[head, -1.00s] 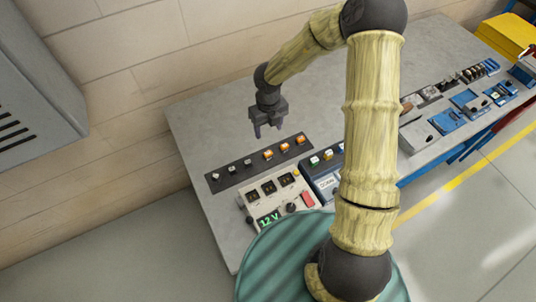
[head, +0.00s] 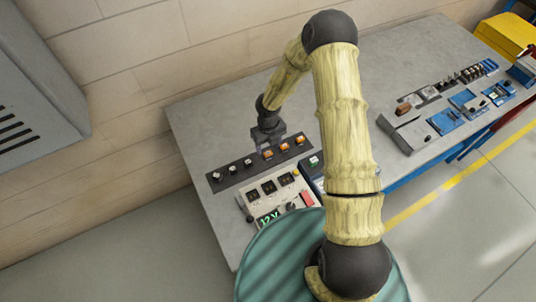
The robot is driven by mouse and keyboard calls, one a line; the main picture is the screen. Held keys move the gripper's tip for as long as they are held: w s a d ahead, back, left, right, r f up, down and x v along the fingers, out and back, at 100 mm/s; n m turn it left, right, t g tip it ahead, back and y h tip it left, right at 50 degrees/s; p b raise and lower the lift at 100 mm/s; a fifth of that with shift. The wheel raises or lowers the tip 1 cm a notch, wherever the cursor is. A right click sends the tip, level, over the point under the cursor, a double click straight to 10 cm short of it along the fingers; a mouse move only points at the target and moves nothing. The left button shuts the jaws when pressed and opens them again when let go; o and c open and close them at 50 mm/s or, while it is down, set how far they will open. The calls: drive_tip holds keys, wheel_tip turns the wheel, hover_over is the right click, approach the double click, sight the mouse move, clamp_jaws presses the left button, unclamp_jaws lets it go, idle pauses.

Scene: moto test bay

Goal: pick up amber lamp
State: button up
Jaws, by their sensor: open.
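Three amber lamps stand in the right half of a dark strip (head: 226,177) on the grey bench: the left amber lamp (head: 267,154), the middle amber lamp (head: 284,147) and the right amber lamp (head: 300,140). My gripper (head: 266,145) is open and points down just above and behind the left amber lamp, close to the middle one. Its fingertips are small and dark here. I cannot tell whether they touch a lamp. Nothing shows between the jaws.
White-topped lamps (head: 232,168) fill the strip's left half. Behind my arm is a partly hidden blue unit (head: 315,172). Blue tools (head: 444,121) lie to the right. The bench's back left (head: 200,125) is bare.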

sight(268, 152)
drive_tip(key=shift+w+f+p, duration=0.2)
drive_tip(key=shift+f+p, duration=0.9)
drive_tip(key=shift+f, duration=1.4)
drive_tip(key=c, duration=1.1)
